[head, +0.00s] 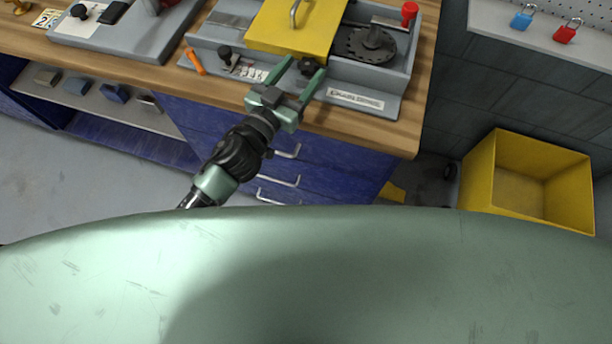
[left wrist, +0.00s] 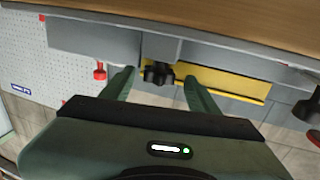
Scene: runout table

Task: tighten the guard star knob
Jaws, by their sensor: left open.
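The guard star knob (head: 307,65) is black and lobed, at the front of the yellow guard (head: 282,30) on the grey machine. My left gripper (head: 298,72) is open, with its two green fingers on either side of the knob. In the left wrist view the dark knob (left wrist: 158,74) sits between the fingertips of my left gripper (left wrist: 162,80), with gaps on both sides. The yellow guard (left wrist: 220,82) shows behind it there. Whether a finger touches the knob is not clear. My right gripper is not in view.
An orange-handled tool (head: 195,62) and another black knob (head: 225,53) are left of the guard. A round dark disc (head: 366,45) and red knob (head: 409,12) are to its right. A yellow bin (head: 530,185) stands on the floor at right.

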